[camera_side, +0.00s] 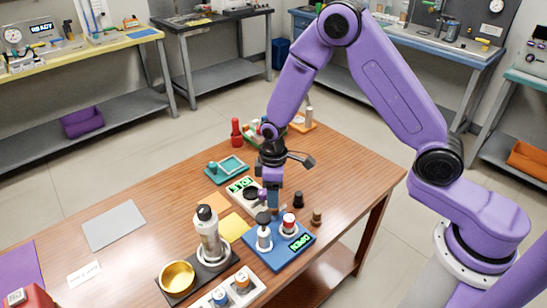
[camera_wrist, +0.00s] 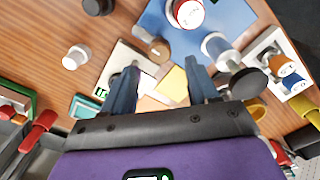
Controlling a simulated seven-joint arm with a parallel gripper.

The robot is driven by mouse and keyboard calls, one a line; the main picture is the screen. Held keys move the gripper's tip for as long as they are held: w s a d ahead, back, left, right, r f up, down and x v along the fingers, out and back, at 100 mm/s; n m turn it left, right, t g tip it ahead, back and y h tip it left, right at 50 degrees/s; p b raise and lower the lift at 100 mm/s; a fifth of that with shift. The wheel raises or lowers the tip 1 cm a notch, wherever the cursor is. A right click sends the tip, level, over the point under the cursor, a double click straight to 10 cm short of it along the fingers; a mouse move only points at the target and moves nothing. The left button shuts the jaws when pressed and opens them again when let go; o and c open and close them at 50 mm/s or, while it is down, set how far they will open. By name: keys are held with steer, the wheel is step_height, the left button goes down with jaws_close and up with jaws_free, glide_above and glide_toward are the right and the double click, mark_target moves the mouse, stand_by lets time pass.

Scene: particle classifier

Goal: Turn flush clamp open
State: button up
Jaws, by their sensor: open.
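My gripper (camera_side: 273,203) points down over the wooden table, just behind the blue base (camera_side: 290,255). The plate (camera_side: 234,186) has a green display in the side view. The blue base (camera_wrist: 165,22) carries a red-capped vial (camera_side: 289,221) and a grey-white cylinder with a dark top (camera_side: 264,236). I cannot tell for sure which part is the flush clamp; my gripper hides part of the plate.
A bottle (camera_side: 208,238) and a brass bowl (camera_side: 178,278) stand front left of the blue base. A white rack (camera_side: 226,296) holds orange and blue caps. A teal tray (camera_side: 232,165) lies behind. A black piece (camera_side: 298,199) stands close right of my gripper. The table's left is mostly clear.

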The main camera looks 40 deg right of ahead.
step_height(320, 180, up, 12)
steer(key=shift+r, duration=0.2)
stand_by(0.4)
steer(key=s+d+r+n, duration=0.1)
steer(key=s+d+r, duration=0.1)
steer(key=s, duration=0.7)
steer(key=s+d+r+n, duration=0.1)
steer(key=s+d+r, duration=0.1)
steer(key=s, duration=0.8)
steer(key=s+d+r+n, duration=0.1)
steer(key=s+d+r, duration=0.1)
steer(key=s, duration=0.7)
steer(key=shift+s+d+r, duration=0.15)
steer(key=shift+d+r, duration=0.1)
steer(key=shift+d, duration=0.35)
